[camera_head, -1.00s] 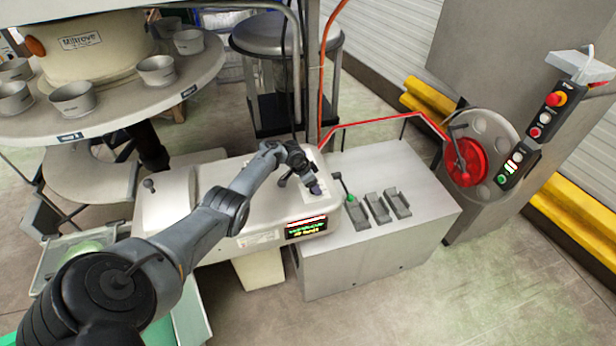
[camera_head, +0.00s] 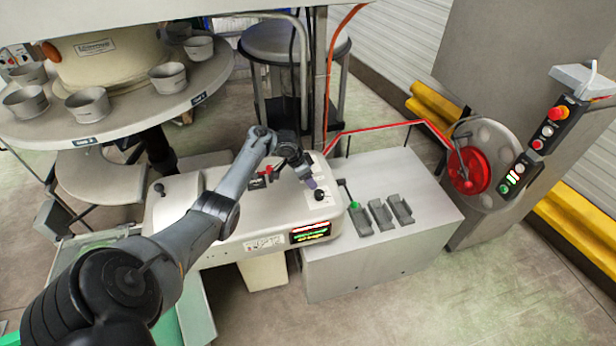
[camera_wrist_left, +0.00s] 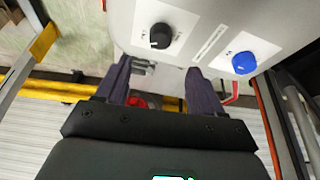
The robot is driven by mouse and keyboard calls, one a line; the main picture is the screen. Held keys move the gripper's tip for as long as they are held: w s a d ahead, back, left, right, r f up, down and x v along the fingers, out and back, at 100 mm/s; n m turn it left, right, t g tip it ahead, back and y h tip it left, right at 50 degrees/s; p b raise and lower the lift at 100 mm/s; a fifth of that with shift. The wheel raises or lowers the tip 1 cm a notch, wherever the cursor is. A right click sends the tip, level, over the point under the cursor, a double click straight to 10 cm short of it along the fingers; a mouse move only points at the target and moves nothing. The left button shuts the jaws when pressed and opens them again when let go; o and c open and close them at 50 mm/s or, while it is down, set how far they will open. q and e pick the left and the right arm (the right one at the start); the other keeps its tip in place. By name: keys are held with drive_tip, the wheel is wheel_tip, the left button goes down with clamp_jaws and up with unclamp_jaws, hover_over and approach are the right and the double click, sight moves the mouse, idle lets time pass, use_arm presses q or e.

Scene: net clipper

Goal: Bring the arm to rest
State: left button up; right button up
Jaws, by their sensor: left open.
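My left gripper (camera_head: 309,183) is above the panel of the white machine (camera_head: 265,212), just behind a black knob (camera_head: 320,195). In the left wrist view my left gripper (camera_wrist_left: 157,70) is open, with nothing between its two dark fingers. The same view shows the black knob (camera_wrist_left: 160,36) and a blue knob (camera_wrist_left: 244,62) on the panel, both apart from the fingers. My left arm reaches in from the lower left. My right gripper is not in view.
A lit display (camera_head: 310,233) is on the machine's front. A grey cabinet (camera_head: 385,245) with several small holders and a green-knobbed lever stands to the right. A round table (camera_head: 130,115) with several cups is at the upper left. A red wheel (camera_head: 467,170) is at the right.

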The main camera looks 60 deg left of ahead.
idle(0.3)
use_arm(q)
drive_tip(key=s+d+f+m+y+p, duration=0.1)
drive_tip(key=s+d+y+p, duration=0.15)
drive_tip(key=d, duration=0.85)
drive_tip(key=s+d+m+y+p, duration=0.1)
drive_tip(key=s+d+p, duration=0.3)
drive_tip(key=d, duration=0.6)
drive_tip(key=s+d+r+h+p, duration=0.1)
drive_tip(key=s+d+r, duration=0.3)
drive_tip(key=d, duration=0.3)
drive_tip(key=s+d+r+n+h+p, duration=0.1)
drive_tip(key=s+d+r, duration=0.4)
drive_tip(key=s+d, duration=0.2)
drive_tip(key=s+d+r+h+p, duration=0.1)
drive_tip(key=s+d+r+p, duration=0.1)
drive_tip(key=s+d+r, duration=0.2)
drive_tip(key=s+d, duration=0.1)
drive_tip(key=d, duration=0.2)
drive_tip(key=shift+s+d+r+g, duration=0.15)
drive_tip(key=shift+d+r+g, duration=0.15)
drive_tip(key=shift+d+g, duration=0.1)
